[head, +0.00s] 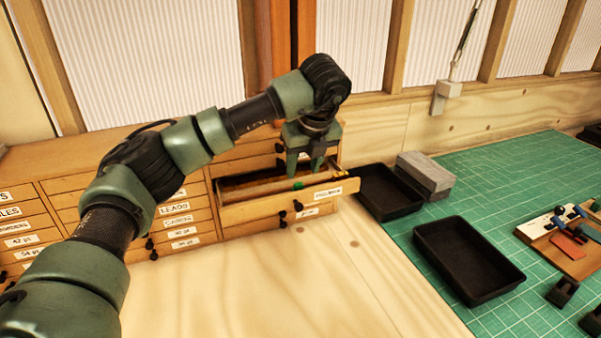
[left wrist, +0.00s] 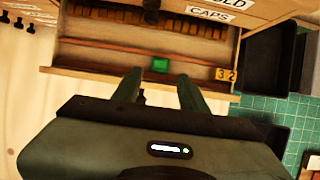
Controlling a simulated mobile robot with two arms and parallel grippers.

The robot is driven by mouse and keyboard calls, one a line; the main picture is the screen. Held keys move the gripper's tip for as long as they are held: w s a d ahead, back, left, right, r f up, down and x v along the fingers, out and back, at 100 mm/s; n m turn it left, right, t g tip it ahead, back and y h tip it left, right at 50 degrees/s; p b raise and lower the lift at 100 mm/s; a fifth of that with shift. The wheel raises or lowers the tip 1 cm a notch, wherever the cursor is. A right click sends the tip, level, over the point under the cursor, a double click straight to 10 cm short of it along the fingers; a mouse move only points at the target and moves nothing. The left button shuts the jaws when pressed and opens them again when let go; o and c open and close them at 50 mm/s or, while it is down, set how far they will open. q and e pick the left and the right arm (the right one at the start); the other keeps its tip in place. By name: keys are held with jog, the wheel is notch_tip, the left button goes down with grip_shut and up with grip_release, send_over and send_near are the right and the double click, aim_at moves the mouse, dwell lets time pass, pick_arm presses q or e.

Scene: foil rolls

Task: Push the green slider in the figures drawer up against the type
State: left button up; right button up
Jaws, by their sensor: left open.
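The figures drawer (head: 262,212) is pulled out of the wooden cabinet; its label is too blurred to read. The green slider (head: 298,185) sits inside it, and in the left wrist view the slider (left wrist: 160,65) is near the middle of the drawer's width. The yellow type (left wrist: 226,74), marked 3 and 2, is at the right end, with a clear gap between it and the slider. My left gripper (head: 303,172) points down over the drawer. Its open fingers (left wrist: 161,82) appear either side of the slider in the left wrist view; contact cannot be told.
Other closed labelled drawers (head: 175,208) fill the cabinet. Another black tray (head: 468,293) lies on the green mat (head: 495,180). The wooden top in front is clear.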

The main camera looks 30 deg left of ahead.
aim_at(298, 184)
pick_arm(q)
jog(key=p+x, duration=0.2)
jog(key=x, duration=0.4)
